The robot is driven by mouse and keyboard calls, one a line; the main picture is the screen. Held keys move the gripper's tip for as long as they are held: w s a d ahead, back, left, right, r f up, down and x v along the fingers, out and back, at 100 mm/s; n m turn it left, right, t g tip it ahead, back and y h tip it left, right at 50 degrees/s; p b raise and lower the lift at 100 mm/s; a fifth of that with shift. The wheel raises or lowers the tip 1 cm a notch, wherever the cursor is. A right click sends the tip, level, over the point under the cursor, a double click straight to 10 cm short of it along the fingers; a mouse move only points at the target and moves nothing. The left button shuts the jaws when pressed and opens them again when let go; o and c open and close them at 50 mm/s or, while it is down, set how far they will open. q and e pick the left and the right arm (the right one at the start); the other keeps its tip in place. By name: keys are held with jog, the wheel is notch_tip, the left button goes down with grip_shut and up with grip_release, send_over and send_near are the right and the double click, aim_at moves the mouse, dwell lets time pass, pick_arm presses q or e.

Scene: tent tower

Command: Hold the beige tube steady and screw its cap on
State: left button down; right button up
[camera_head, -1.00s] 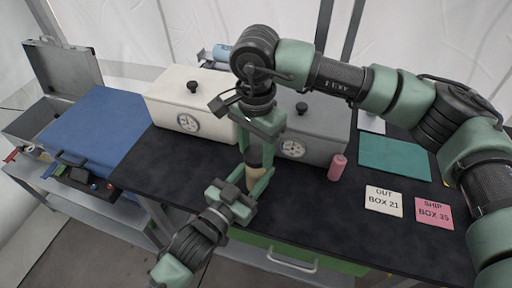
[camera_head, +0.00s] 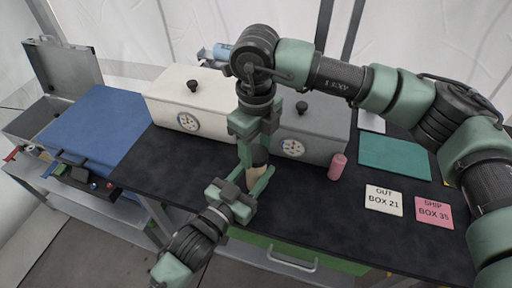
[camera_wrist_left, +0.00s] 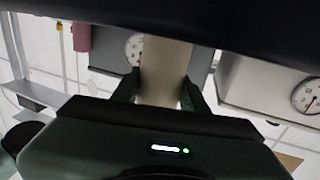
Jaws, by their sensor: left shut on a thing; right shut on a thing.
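The beige tube (camera_head: 257,176) stands upright in front of the grey box, mostly hidden by my grippers. My left gripper (camera_head: 256,183) comes in from the lower left and is shut on the tube's body. The tube also shows between its fingers in the left wrist view (camera_wrist_left: 165,72). My right gripper (camera_head: 257,157) points down from above and is shut at the tube's top end. The cap is hidden between its fingers, so how it sits on the tube cannot be seen.
A white box (camera_head: 185,92) and a grey box (camera_head: 325,130), both with dials, stand close behind. A pink cylinder (camera_head: 337,167) stands to the right, near the OUT card (camera_head: 384,200) and the pink SHIP card (camera_head: 434,212). The black tabletop (camera_head: 305,198) is clear nearby.

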jog(key=o, duration=1.5)
jog(key=shift+o, duration=0.2)
jog(key=shift+r, duration=0.1)
jog(key=shift+r, duration=2.2)
jog(key=shift+c, duration=0.4)
jog(key=r+n, duration=0.1)
jog(key=n, duration=0.1)
jog(key=r+n, duration=0.1)
jog(key=n, duration=0.1)
jog(key=shift+a+n, duration=0.1)
jog(key=shift+n, duration=0.2)
jog(key=n, duration=0.2)
jog(key=r+n, duration=0.1)
jog(key=n, duration=0.1)
jog(key=shift+r, duration=0.2)
